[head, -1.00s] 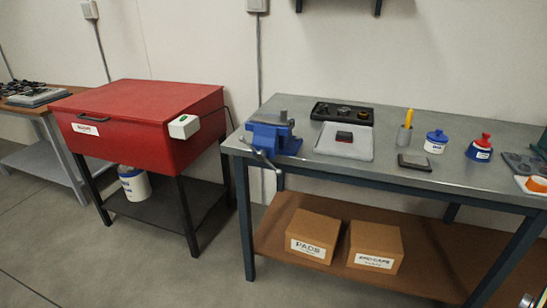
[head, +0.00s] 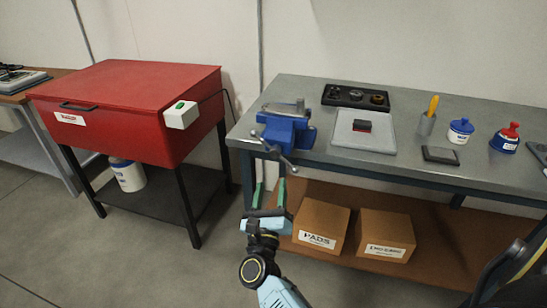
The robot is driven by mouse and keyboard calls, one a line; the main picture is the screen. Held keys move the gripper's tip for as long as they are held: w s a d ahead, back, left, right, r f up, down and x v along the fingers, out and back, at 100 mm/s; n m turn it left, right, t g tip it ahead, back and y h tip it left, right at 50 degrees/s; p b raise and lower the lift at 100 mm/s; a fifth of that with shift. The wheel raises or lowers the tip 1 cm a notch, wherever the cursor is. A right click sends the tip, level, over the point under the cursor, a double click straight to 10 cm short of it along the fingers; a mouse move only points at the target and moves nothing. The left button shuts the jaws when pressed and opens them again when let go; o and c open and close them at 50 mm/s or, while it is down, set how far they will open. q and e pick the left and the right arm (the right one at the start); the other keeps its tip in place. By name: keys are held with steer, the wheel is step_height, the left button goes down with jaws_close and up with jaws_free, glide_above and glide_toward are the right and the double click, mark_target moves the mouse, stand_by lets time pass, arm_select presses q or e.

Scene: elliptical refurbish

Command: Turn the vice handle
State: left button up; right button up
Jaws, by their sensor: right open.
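The blue vice (head: 286,131) is mounted at the left front corner of the grey workbench (head: 335,165). Its thin grey handle (head: 274,152) hangs at the front of the vice, slanting down to the right past the bench edge. My right gripper (head: 270,185) points up toward the handle from just below it in the picture. Its two green-faced fingers are apart with nothing between them. The fingertips appear close under the handle, but I cannot tell the gap in depth. My left gripper is not in view.
Two cardboard boxes (head: 320,225) sit on the lower shelf, right of my gripper. A red cabinet (head: 130,110) stands at the left.

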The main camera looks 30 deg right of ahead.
mark_target(275, 156)
steer(key=x, duration=0.9)
steer(key=shift+w+d+r, duration=0.1)
steer(key=shift+w+d, duration=0.05)
steer(key=shift+w, duration=0.15)
steer(key=shift+c, duration=0.2)
jaws_close()
